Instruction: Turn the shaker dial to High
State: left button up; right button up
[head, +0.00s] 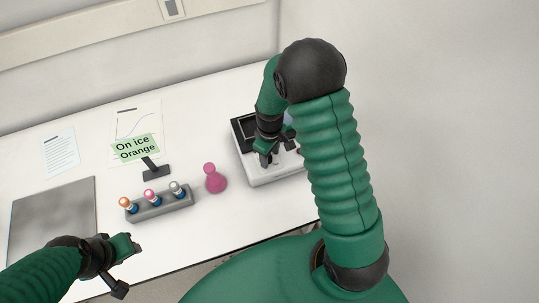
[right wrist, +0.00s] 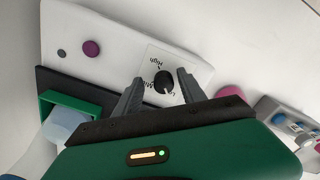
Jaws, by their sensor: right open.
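The shaker (head: 277,174) is a white box with a dark platform, on the right part of the table. In the right wrist view its black round dial (right wrist: 165,82) sits on a pale panel with printed labels; "High" is readable. I cannot tell where the dial points. My right gripper (head: 267,158) is over the shaker's front. In the right wrist view its open fingers (right wrist: 161,77) are on either side of the dial, with gaps showing. My left gripper (head: 122,264) is low at the left, over the table's front edge, away from the shaker.
A pink flask (head: 214,180) stands left of the shaker. A grey rack (head: 163,208) holds several capped tubes. A grey plate (head: 50,220) lies far left. A purple button (right wrist: 91,48) is on the shaker's face.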

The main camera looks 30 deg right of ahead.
jog(key=shift+f, duration=0.2)
jog(key=shift+a+r, duration=0.1)
jog(key=shift+a, duration=0.2)
jog(key=shift+c, duration=0.6)
pick_arm(q)
jog(key=shift+a, duration=0.25)
pick_arm(e)
jog(key=shift+d, duration=0.1)
grip_shut()
